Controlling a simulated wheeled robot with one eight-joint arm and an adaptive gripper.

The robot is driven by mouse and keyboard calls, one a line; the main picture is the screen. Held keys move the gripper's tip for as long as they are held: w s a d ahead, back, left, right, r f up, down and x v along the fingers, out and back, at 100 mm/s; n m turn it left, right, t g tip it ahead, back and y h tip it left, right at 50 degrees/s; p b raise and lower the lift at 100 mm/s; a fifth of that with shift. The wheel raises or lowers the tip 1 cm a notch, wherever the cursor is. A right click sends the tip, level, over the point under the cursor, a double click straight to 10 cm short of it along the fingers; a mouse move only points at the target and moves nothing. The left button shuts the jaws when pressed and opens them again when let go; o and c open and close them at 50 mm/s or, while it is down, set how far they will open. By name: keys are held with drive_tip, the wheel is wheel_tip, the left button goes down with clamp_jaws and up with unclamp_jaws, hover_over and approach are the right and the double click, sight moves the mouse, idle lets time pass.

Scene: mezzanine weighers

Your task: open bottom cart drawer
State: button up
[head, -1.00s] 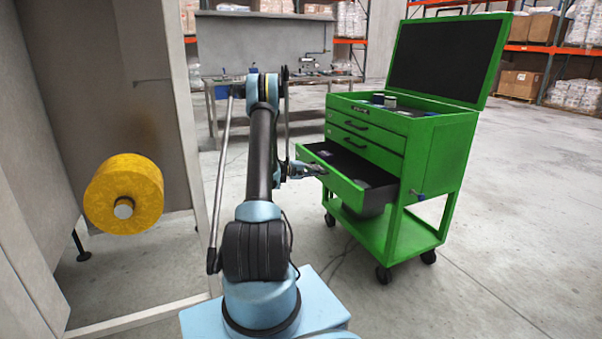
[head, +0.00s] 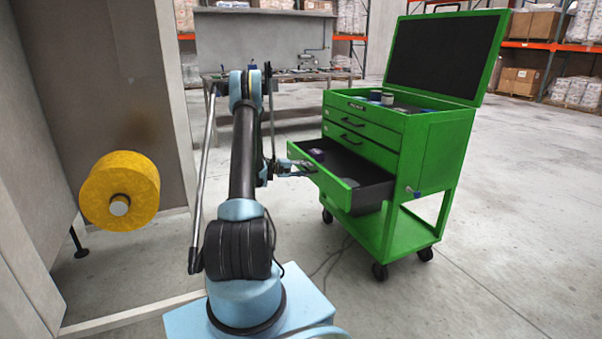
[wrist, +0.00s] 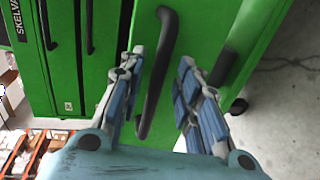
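The green tool cart (head: 437,165) stands right of my arm in the head view. Its bottom drawer (head: 335,192) is pulled well out, with the dark interior and a few small items showing. The drawer's black bar handle (wrist: 158,75) runs between my gripper's fingers in the wrist view. My gripper (wrist: 162,60) is open, with one finger on each side of the handle and visible gaps around it. In the head view my gripper (head: 300,168) is at the drawer front. The two drawers above are shut.
A yellow spool (head: 120,190) sticks out of a grey cabinet at the left. A workbench (head: 285,85) stands behind. The cart's lower shelf (head: 412,232) is below the drawer. Concrete floor is clear right of the cart.

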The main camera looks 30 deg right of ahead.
drive_tip(key=shift+s, duration=0.1)
drive_tip(key=v, duration=1.2)
drive_tip(key=shift+a+f, duration=0.1)
drive_tip(key=shift+f, duration=0.05)
drive_tip(key=s+a+r+t+y, duration=0.2)
drive_tip(key=s+a+r+y, duration=0.1)
drive_tip(key=s+a+r, duration=0.6)
drive_tip(key=s+a+r+t+y, duration=0.1)
drive_tip(key=s+a+r+y, duration=0.3)
drive_tip(key=s+a+r, duration=0.5)
drive_tip(key=s+a+f+y, duration=0.4)
drive_tip(key=s+a, duration=0.8)
drive_tip(key=a, duration=0.1)
drive_tip(key=s+a+f+n+t+y, duration=0.1)
drive_tip(key=s+a+f+y, duration=0.3)
drive_tip(key=s+a, duration=0.8)
drive_tip(key=shift+s+a+f+n, duration=0.3)
drive_tip(key=shift+s+a+f, duration=0.1)
drive_tip(key=shift+s, duration=0.3)
